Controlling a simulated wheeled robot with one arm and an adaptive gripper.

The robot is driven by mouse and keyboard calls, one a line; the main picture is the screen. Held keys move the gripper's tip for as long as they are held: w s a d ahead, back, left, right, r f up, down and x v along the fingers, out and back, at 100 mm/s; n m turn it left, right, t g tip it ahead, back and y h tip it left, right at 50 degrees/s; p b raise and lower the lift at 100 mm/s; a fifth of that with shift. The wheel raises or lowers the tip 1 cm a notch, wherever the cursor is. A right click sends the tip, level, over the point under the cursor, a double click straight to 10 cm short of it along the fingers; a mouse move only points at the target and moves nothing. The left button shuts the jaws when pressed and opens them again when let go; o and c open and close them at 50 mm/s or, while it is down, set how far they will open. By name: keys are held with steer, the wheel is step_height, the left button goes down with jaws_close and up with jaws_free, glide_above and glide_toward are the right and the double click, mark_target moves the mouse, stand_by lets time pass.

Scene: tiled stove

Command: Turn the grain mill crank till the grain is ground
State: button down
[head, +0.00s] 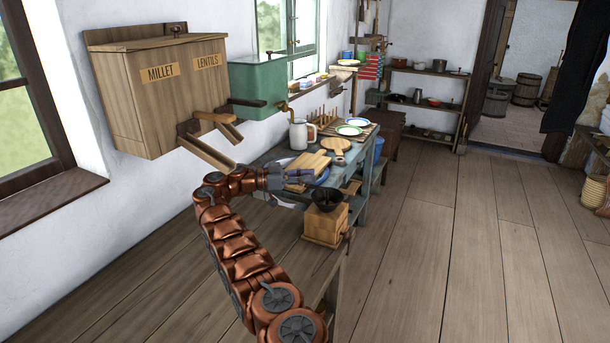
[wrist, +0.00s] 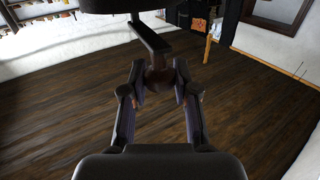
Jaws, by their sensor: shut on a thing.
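My gripper (head: 302,176) is just behind and left of the hopper. In the wrist view, the dark crank arm (wrist: 151,38) comes down to a brown knob (wrist: 158,78). The two fingers of my gripper are on either side of this knob, shut on it. In the head view I cannot make out the crank clearly by the gripper. I cannot tell what is in the hopper.
The table holds a cutting board (head: 309,162), a white jug (head: 299,134) and plates (head: 348,130). A wooden millet and lentils bin (head: 130,110) and a green tank (head: 262,88) hang on the left wall. The floor (head: 450,240) to the right is clear.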

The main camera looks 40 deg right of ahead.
steer(key=shift+s+d+f, duration=0.1)
steer(key=shift+s, duration=0.05)
steer(key=c, duration=1.1)
jaws_free()
steer(key=shift+o, duration=1.3)
steer(key=b, duration=0.3)
steer(key=shift+w+d+f, duration=0.1)
steer(key=shift+w+f, duration=0.1)
steer(key=shift+f, duration=0.1)
steer(key=shift+w+t+b, duration=0.1)
steer(key=shift+t+b, duration=0.3)
steer(key=shift+b, duration=0.45)
